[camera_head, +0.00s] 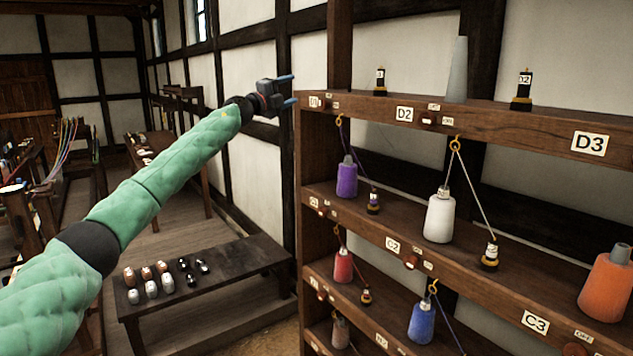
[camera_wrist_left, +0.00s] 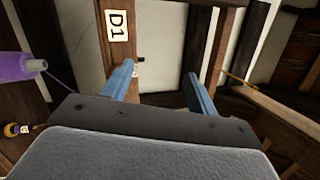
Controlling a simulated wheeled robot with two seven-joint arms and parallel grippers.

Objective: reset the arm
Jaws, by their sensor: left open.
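My left arm, in a green padded sleeve, reaches up from the lower left in the head view. My left gripper (camera_head: 288,90) is open and empty, its two blue fingers apart. It is raised beside the left end of the shelf's top board, near the D1 label. In the left wrist view the gripper (camera_wrist_left: 162,85) shows both blue fingers spread with nothing between them. The D1 label (camera_wrist_left: 117,25) is just beyond the left finger there. My right gripper is not in view.
A wooden shelf (camera_head: 555,134) with hanging spools fills the right side. A low dark bench (camera_head: 235,262) with small bobbins stands below the arm. Tables with coloured cords stand at far left.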

